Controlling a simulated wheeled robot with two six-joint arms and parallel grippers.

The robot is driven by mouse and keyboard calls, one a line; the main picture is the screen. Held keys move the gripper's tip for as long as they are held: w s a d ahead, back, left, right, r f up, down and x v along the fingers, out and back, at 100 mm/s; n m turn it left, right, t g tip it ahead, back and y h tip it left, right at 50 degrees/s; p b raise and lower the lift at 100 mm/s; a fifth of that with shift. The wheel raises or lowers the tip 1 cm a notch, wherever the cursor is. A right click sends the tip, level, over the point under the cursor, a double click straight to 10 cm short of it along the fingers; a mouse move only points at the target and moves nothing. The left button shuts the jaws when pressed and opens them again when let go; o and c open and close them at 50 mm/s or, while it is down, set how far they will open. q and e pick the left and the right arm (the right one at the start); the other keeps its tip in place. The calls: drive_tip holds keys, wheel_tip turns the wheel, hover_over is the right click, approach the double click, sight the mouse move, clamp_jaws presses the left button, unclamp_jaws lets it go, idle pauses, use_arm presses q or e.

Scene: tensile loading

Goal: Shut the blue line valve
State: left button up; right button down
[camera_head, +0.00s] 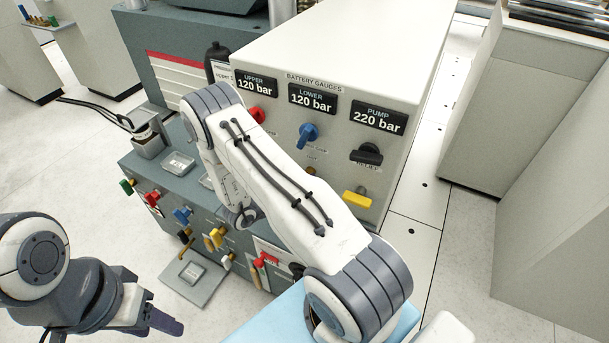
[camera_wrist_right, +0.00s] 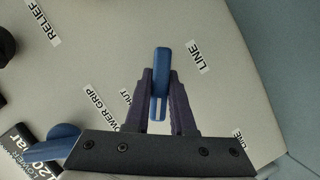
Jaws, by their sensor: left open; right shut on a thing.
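The blue line valve's handle (camera_wrist_right: 161,62) stands between the fingers of my right gripper (camera_wrist_right: 160,84) in the right wrist view, beside a LINE label (camera_wrist_right: 195,57). The fingers are shut on the handle, one on each side. The handle points along the fingers in that picture. A partly covered label reading about "SHUT" (camera_wrist_right: 126,97) is left of it. In the head view my right arm hides this valve and my right gripper. My left gripper (camera_head: 160,314) is at the lower left, open, empty and away from the panel.
Another blue handle, by the LOWER GRIP label, shows in the head view (camera_head: 308,134) and at the wrist view's lower left (camera_wrist_right: 48,145). Red (camera_head: 257,115), black (camera_head: 367,154) and yellow (camera_head: 357,198) handles are nearby. Several coloured valves line the lower bench's front (camera_head: 195,245).

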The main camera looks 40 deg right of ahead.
drive_tip(key=shift+s+r+m+t+y+p, duration=0.1)
drive_tip(key=shift+m+t+y+p, duration=0.45)
drive_tip(key=shift+m, duration=0.55)
drive_tip(key=shift+m+t+y+p, duration=0.35)
drive_tip(key=shift+m+t, duration=0.1)
drive_tip(key=shift+m, duration=0.45)
drive_tip(key=shift+m+t+y, duration=0.3)
drive_tip(key=shift+m+t, duration=0.2)
drive_tip(key=shift+m, duration=0.3)
drive_tip(key=shift+m+t, duration=0.4)
drive_tip(key=shift+m, duration=0.4)
drive_tip(key=shift+y, duration=0.3)
drive_tip(key=c, duration=0.8)
unclamp_jaws()
drive_tip(key=shift+o, duration=0.2)
